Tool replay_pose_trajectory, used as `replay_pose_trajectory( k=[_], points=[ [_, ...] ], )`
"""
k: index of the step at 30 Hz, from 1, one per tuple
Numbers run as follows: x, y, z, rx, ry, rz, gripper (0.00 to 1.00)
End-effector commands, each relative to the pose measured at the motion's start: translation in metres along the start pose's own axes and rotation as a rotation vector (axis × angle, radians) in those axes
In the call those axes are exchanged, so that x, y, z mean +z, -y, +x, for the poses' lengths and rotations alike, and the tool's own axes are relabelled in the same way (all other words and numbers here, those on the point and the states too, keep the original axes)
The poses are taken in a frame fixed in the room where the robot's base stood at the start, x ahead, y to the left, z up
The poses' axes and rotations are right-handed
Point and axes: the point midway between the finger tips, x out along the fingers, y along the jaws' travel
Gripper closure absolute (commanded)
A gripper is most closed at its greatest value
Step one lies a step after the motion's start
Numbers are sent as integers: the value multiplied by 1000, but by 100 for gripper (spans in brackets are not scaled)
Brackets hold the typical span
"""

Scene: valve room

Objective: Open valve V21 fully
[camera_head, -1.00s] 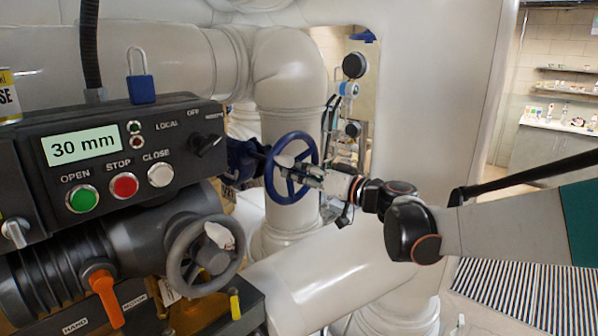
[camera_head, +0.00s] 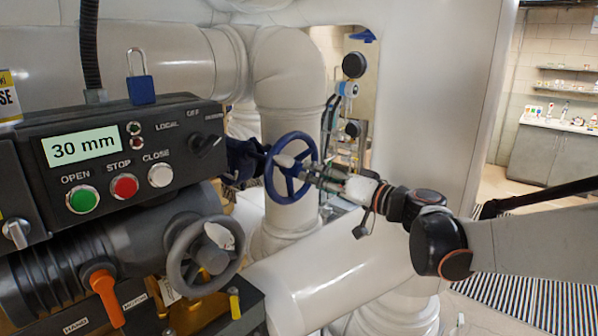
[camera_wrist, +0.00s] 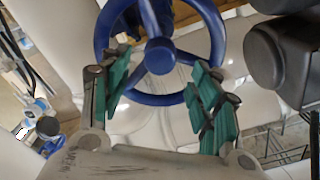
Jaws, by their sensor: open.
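A blue handwheel (camera_head: 291,168) stands on the valve beside the control box, in the middle of the head view. In the wrist view the blue handwheel (camera_wrist: 160,97) fills the upper middle, with its hub and spokes facing me. My gripper (camera_head: 314,178) is just right of the wheel in the head view. In the wrist view my gripper (camera_wrist: 160,88) is open, its green-padded fingers on either side of the wheel's lower rim. I cannot tell whether a finger touches the rim. No V21 label is readable.
A control box (camera_head: 125,145) reads 30 mm and carries green, red and white buttons. Below it are a grey handwheel (camera_head: 205,255) and an orange lever (camera_head: 104,292). A large white pipe (camera_head: 320,265) runs beneath my arm. A dark box (camera_wrist: 275,60) stands right in the wrist view.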

Motion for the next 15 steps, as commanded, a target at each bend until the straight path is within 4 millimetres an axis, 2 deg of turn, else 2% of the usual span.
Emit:
replay_pose_trajectory(
  k=[9,15],
  points=[
    [0,0,0,0,0,392,43],
    [0,0,0,0,0,520,43]
  ],
)
